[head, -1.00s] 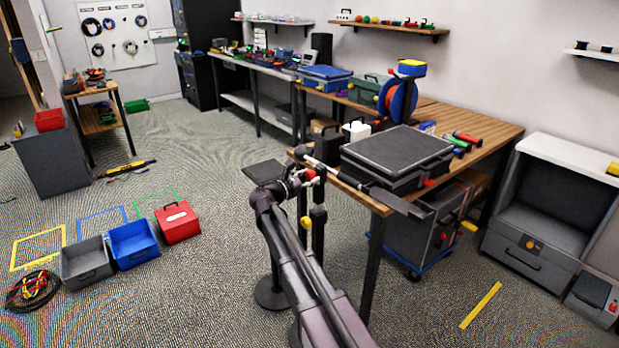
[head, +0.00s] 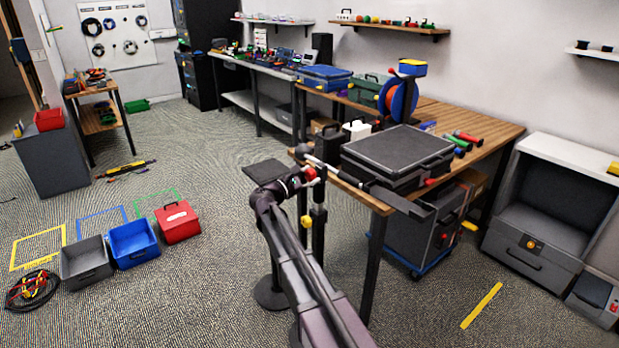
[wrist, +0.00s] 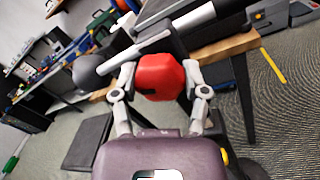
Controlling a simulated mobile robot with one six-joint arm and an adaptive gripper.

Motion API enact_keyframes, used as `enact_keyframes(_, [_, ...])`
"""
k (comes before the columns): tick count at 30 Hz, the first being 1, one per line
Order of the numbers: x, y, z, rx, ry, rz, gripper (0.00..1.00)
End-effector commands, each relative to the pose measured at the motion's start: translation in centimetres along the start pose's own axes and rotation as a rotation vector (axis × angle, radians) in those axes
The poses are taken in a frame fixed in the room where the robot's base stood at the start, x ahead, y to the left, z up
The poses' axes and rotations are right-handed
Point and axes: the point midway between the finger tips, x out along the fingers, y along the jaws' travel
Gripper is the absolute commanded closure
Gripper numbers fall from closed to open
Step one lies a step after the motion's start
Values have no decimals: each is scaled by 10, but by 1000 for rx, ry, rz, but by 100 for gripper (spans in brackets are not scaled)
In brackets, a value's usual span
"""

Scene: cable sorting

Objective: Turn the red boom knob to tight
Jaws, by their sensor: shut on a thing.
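The red boom knob (wrist: 160,77) is between the two grey fingers of my gripper (wrist: 158,85) in the wrist view. The fingers press on its left and right sides. A dark mark shows on the knob's left part. In the head view the knob (head: 310,174) is a small red spot at my gripper (head: 305,178). The knob sits at the boom joint on a black stand (head: 318,215). A light grey boom tube (wrist: 170,35) runs just behind it. Any tight marking is too small to read.
A wooden workbench (head: 375,203) stands right behind the stand, with a black case (head: 398,148) on it. A yellow knob (head: 306,221) is lower on the stand.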

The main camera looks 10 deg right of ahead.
Motion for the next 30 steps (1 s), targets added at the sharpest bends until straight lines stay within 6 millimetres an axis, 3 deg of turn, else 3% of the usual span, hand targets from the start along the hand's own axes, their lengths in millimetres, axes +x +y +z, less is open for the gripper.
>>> enact_keyframes(30, [2,1,-1,952,-97,18,89])
